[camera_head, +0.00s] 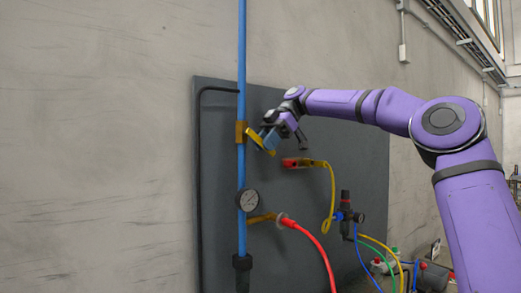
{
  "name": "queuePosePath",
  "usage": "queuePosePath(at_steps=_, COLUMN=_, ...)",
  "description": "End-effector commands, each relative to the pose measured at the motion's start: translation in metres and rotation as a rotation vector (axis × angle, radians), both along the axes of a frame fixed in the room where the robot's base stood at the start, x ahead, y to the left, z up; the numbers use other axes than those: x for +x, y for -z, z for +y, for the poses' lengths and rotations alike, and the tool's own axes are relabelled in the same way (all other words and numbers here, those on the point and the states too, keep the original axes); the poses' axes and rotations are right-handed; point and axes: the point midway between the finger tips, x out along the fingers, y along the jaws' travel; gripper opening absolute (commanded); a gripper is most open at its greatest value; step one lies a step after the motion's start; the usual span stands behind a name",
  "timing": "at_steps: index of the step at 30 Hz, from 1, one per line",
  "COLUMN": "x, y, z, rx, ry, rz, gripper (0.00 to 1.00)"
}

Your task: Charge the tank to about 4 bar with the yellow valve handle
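The yellow valve handle (261,145) slants down and right from a brass valve body (241,132) on the vertical blue pipe (242,65). My gripper (279,139) is at the handle, just to its right, and overlaps it in the picture. I cannot tell whether its fingers touch the handle or are closed on it. A round white-faced gauge (248,200) sits on the pipe below the valve; its reading is too small to make out. Which part is the tank is not clear.
A dark panel (355,150) backs the pipework. A red hose (322,255) runs from a brass fitting (262,218). A regulator (346,214) and coloured hoses are lower right. The wall at left is bare.

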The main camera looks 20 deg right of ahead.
Motion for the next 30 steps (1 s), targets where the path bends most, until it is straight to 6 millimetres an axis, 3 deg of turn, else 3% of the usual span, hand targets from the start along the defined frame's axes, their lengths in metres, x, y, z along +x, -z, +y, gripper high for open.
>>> queuePosePath(at_steps=6, x=-0.005, y=0.014, z=0.014, rx=-0.001, ry=0.001, rz=0.000, gripper=0.33)
queuePosePath(at_steps=17, x=-0.005, y=0.017, z=0.016, rx=-0.001, ry=0.001, rz=0.000, gripper=0.33)
queuePosePath(at_steps=21, x=-0.005, y=0.017, z=0.016, rx=0.000, ry=0.001, rz=0.000, gripper=0.01)
queuePosePath(at_steps=30, x=-0.005, y=0.017, z=0.018, rx=-0.006, ry=0.000, rz=-0.002, gripper=0.00)
